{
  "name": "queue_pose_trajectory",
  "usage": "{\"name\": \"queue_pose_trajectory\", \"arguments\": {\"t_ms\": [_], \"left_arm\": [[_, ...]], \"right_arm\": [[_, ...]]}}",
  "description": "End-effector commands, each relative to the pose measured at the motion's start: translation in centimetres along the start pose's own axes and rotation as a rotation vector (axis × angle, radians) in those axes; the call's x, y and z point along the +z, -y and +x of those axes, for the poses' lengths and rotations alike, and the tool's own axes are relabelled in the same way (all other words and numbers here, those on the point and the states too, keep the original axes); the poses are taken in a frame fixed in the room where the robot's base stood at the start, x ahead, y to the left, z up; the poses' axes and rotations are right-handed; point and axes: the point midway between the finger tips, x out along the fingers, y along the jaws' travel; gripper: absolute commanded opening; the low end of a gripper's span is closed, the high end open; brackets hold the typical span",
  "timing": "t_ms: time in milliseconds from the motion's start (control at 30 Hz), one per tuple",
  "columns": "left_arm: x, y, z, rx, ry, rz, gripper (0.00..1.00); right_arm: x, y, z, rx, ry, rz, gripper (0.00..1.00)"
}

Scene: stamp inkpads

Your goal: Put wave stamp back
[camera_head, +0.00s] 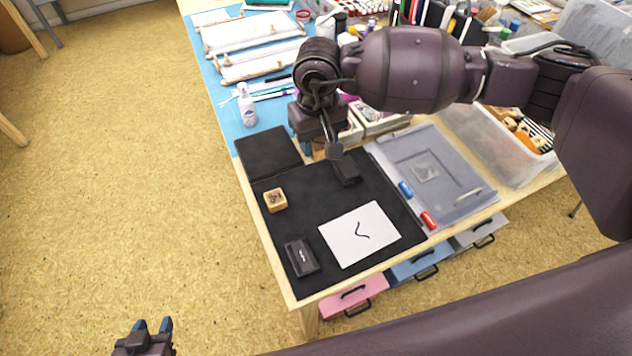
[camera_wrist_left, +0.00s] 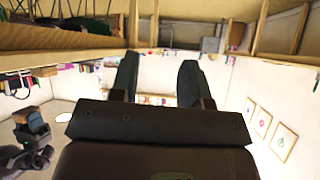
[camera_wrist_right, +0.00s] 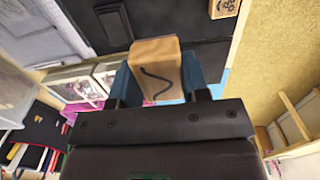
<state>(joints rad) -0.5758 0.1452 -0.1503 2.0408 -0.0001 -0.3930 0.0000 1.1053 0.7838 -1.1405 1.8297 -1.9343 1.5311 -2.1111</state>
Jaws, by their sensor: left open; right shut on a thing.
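The wave stamp (camera_wrist_right: 156,69), a wooden block with a dark wavy line, is held between the fingers of my right gripper (camera_wrist_right: 160,80). In the head view my right gripper (camera_head: 328,150) hangs over the far edge of the black mat (camera_head: 310,190), and the stamp is mostly hidden there. Another wooden stamp (camera_head: 275,200) stands on the mat's left side. A white paper (camera_head: 360,236) bears a short wavy mark. My left gripper (camera_head: 152,326) is open and empty, away from the table at bottom left; its open fingers show in the left wrist view (camera_wrist_left: 155,80).
A dark inkpad (camera_head: 301,257) lies at the mat's near left and another (camera_head: 346,170) near my right gripper. A grey tray (camera_head: 448,222) with red and blue pieces is to the right. A black square pad (camera_head: 267,152) and white bottle (camera_head: 246,106) are behind.

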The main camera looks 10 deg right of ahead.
Motion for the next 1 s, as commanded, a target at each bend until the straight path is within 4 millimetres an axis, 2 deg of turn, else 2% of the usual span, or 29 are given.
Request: {"name": "queue_pose_trajectory", "arguments": {"t_ms": [33, 200, 400, 700, 1000], "left_arm": [[0.2, 0.0, 0.1, 0.000, 0.002, 0.001, 0.43], [0.4, 0.0, 0.2, 0.001, 0.006, 0.003, 0.43], [0.5, -0.1, 0.3, 0.003, 0.008, 0.004, 0.43], [-0.2, -0.1, 0.6, 0.004, -0.007, 0.005, 0.43], [0.4, -0.2, 0.8, 0.006, 0.003, 0.006, 0.43]], "right_arm": [[0.1, 0.0, 1.3, 0.000, 0.005, 0.001, 0.25], [0.1, 0.0, 5.0, 0.000, 0.005, 0.001, 0.25], [0.1, 0.0, 8.6, 0.000, 0.003, 0.001, 0.25], [0.0, 0.0, 10.4, 0.000, 0.000, -0.001, 0.25], [0.1, 0.1, 14.0, -0.001, 0.001, -0.001, 0.25]]}}
